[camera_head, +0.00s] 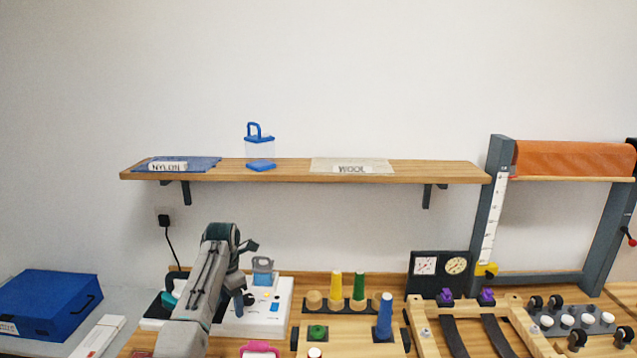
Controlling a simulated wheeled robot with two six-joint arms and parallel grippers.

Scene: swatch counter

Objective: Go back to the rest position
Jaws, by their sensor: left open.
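My left arm comes up from the lower front left of the counter. My left gripper (247,272) is at its end, with the fingers apart and nothing seen between them. It is in front of a white device (268,318) with a grey top piece, and the arm hides part of that device. I cannot tell the height of the gripper above the counter. My right gripper is not in view.
A wooden wall shelf (440,172) carries a blue cloth marked NYLON (205,164), a clear blue-lidded container (260,148) and a WOOL swatch (352,166). Coloured cones (336,288), a dial panel (440,270) and a frame with an orange roll (575,158) stand right. A blue box (45,305) sits left.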

